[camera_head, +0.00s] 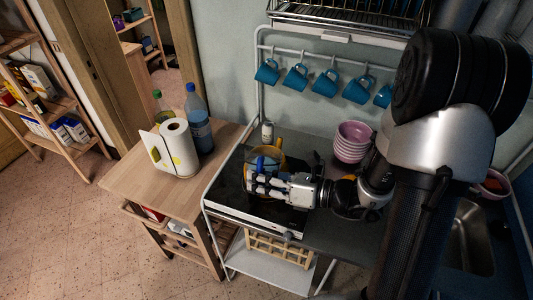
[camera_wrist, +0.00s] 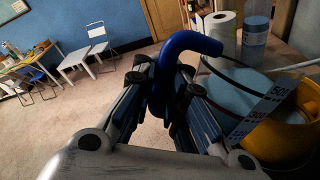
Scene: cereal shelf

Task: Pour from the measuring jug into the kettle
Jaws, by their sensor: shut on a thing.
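The measuring jug (camera_wrist: 232,84) is clear, with a blue handle (camera_wrist: 190,42) and a strip of printed numbers. My gripper (camera_wrist: 172,92) is shut on the blue handle. In the head view my gripper (camera_head: 256,178) is over the dark hob, and it hides most of the jug. The yellow kettle (camera_wrist: 284,138) is close beside the jug at the lower right of the wrist view, partly hidden by it. The kettle also shows in the head view (camera_head: 277,152) behind my gripper. I cannot tell how far the jug is tilted or whether they touch.
A paper towel roll (camera_head: 176,147) and two bottles (camera_head: 197,122) stand on the wooden counter (camera_head: 205,172) to the left. Pink bowls (camera_head: 352,141) are stacked right of the hob. Blue mugs (camera_head: 325,83) hang from a rail above.

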